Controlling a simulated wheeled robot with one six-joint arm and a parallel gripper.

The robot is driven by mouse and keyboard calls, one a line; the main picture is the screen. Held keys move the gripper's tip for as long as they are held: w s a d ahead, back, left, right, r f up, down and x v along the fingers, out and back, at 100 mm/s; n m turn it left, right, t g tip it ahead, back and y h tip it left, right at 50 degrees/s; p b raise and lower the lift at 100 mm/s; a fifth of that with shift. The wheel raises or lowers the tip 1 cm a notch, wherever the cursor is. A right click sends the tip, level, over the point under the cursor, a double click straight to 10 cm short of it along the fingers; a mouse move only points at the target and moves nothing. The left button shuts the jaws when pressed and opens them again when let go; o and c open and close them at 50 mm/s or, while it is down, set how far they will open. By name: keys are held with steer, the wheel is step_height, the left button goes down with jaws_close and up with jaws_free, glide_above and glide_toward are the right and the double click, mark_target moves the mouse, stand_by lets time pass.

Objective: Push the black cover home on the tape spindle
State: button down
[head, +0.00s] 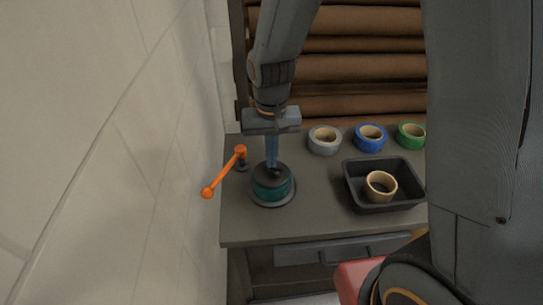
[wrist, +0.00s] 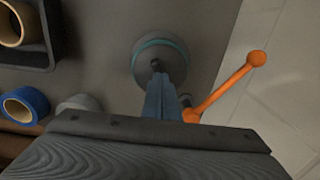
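The black cover (head: 272,183) sits on top of the teal tape roll (head: 273,195), on a round grey base on the bench. It also shows from above in the wrist view (wrist: 144,59) as a dark disc with a teal rim. The spindle itself is hidden beneath the cover. My gripper (head: 273,170) points down over the middle of the cover. Its blue-grey fingers lie close together, and their dark tips (wrist: 156,66) reach the cover's centre. I cannot tell whether a small knob is pinched between them. The cover looks about level; any remaining gap under it is too small to make out.
An orange crank handle (head: 224,173) stands just left of the spindle, near the wall. A black tray (head: 352,200) holding a tan roll (head: 381,185) is to the right. Grey (head: 324,140), blue (head: 370,138) and green (head: 411,135) tape rolls line the back.

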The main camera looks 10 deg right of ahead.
steer(key=shift+r, duration=0.15)
step_height(320, 180, up, 8)
steer(key=p, duration=0.6)
steer(key=shift+p, duration=0.4)
stand_by(0.5)
